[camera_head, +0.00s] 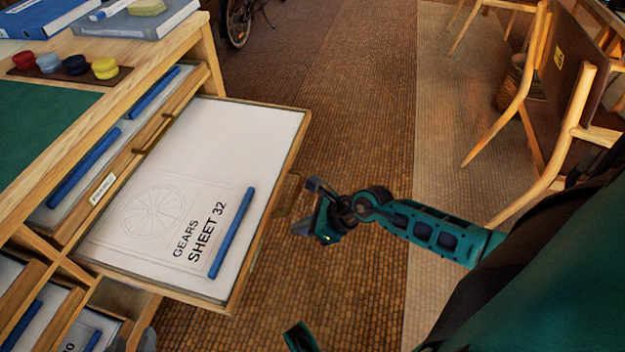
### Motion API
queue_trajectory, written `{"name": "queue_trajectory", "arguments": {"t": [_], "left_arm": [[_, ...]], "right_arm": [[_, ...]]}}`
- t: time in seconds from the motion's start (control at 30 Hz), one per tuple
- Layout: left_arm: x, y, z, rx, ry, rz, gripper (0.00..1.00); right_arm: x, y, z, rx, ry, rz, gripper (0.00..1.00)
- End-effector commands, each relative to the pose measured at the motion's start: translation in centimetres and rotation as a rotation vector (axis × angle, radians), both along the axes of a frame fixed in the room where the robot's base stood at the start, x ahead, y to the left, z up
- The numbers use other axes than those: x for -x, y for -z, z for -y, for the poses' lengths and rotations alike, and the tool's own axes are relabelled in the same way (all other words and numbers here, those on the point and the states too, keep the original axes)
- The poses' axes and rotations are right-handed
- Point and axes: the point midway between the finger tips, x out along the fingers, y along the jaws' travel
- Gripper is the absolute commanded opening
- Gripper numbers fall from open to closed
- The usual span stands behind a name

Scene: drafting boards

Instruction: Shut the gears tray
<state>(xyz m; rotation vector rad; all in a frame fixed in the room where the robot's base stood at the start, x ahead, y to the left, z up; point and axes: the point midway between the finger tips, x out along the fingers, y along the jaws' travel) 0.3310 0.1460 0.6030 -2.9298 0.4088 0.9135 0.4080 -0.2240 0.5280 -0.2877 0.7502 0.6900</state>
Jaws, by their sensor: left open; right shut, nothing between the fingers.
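The gears tray (300,135) is pulled out of the wooden cabinet on the left. It holds a white sheet (215,130) marked GEARS SHEET 32 with a wheel drawing, and a blue bar (231,232) lies on it. A brass handle (287,194) is on the tray's front edge. My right gripper (310,208) is shut and empty, just outside the tray front beside the handle; I cannot tell if it touches.
Another tray (130,160) with blue bars and a handle sits in the cabinet behind. Lower trays (55,325) show at bottom left. Coloured discs (76,66) and books (135,20) lie on top. Chairs (560,110) stand at right. The brick floor (340,100) between is clear.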

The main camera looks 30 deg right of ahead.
Motion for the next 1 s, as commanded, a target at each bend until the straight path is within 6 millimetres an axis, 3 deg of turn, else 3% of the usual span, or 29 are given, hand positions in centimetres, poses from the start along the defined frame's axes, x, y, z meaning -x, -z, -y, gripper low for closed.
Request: {"name": "queue_trajectory", "arguments": {"t": [0.03,0.17,0.5,1.0], "left_arm": [[0.0,0.6,0.2,0.004,0.003,0.002,0.43],[-0.1,1.0,0.5,0.01,0.009,0.0,0.43],[-0.3,0.7,1.2,0.026,0.013,0.001,0.43],[-0.4,0.5,1.1,0.025,0.01,0.007,0.43]], "right_arm": [[-0.7,1.2,-0.7,-0.005,0.001,0.001,0.0],[-2.1,3.0,-1.9,-0.004,0.002,0.002,0.0],[-4.8,2.5,-4.3,-0.002,0.001,0.001,0.0],[-4.9,2.5,-4.4,-0.002,0.001,0.0,0.0]]}}
